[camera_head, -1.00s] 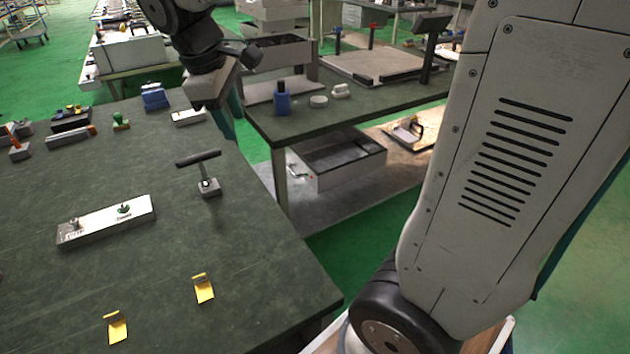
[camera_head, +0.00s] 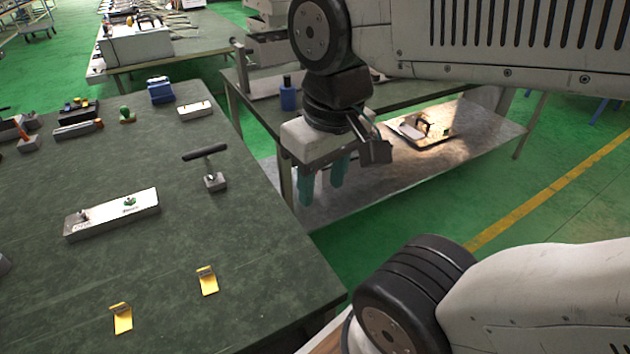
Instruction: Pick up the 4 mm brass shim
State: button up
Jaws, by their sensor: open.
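Two small yellow, brass-coloured bent tabs lie near the front edge of the dark green table (camera_head: 200,320): a right one (camera_head: 207,281) and a left one (camera_head: 122,318). They look alike, and I cannot read a thickness on either, so I cannot tell which is the 4 mm brass shim. My gripper (camera_head: 322,190) is open and empty, with its two teal fingers pointing down. It hangs beyond the table's right edge, up and to the right of both tabs, and touches neither.
A light metal block with a small green-topped part (camera_head: 112,214) lies mid-table. A T-handled tool (camera_head: 213,178) stands upright right of it. Several small items, including a blue one (camera_head: 161,90), line the back. The table surface around the tabs is clear.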

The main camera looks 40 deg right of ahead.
aim_at(207, 277)
jog(key=k, duration=1)
jog(key=u, duration=1.6)
jog(key=i, duration=1.2)
jog(key=z, duration=2)
